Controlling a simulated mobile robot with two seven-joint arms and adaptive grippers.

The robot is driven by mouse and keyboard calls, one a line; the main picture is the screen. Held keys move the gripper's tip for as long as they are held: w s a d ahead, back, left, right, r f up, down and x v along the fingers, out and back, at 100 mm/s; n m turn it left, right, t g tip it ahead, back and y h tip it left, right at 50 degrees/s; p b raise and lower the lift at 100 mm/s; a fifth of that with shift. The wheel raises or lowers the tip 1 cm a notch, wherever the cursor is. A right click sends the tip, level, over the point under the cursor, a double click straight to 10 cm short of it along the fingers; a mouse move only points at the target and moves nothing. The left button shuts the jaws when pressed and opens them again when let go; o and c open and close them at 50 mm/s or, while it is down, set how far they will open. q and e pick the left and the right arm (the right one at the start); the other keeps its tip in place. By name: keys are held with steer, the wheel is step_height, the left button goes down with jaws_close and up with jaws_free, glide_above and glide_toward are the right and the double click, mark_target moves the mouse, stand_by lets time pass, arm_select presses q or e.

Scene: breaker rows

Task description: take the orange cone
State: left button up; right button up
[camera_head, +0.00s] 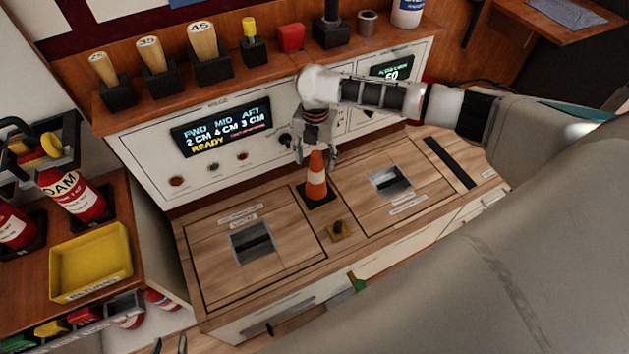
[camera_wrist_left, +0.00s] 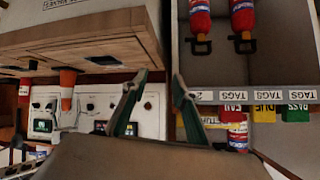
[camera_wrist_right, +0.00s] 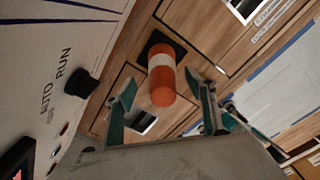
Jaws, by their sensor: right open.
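The orange cone (camera_head: 316,178) has a white band and a black square base. It stands upright on the wooden bench top between two framed panels. My right gripper (camera_head: 316,153) is open above it, with its fingers on either side of the cone's tip. In the right wrist view the cone (camera_wrist_right: 161,75) shows between the spread fingers (camera_wrist_right: 161,92), with visible gaps on both sides. My left gripper (camera_wrist_left: 156,90) is open and empty, well away from the cone; its fingertips show at the head view's bottom edge (camera_head: 170,345). The cone also shows in the left wrist view (camera_wrist_left: 68,85).
A control panel with a lit display (camera_head: 222,127) rises behind the bench. A small black knob (camera_head: 338,228) is in front of the cone. A yellow tray (camera_head: 90,262) and red extinguisher-like bottles (camera_head: 78,198) stand on the left table. A shelf above holds wooden-handled pieces (camera_head: 203,42).

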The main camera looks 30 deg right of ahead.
mark_target(317, 170)
steer(key=f, duration=0.1)
steer(key=f+b, duration=0.1)
steer(key=f, duration=0.2)
steer(key=shift+s+f, duration=0.2)
steer(key=shift+s, duration=0.15)
steer(key=shift+f+b, duration=0.2)
steer(key=shift+b, duration=0.1)
steer(key=shift+w+r, duration=0.15)
steer(key=shift+r, duration=0.05)
jaws_close()
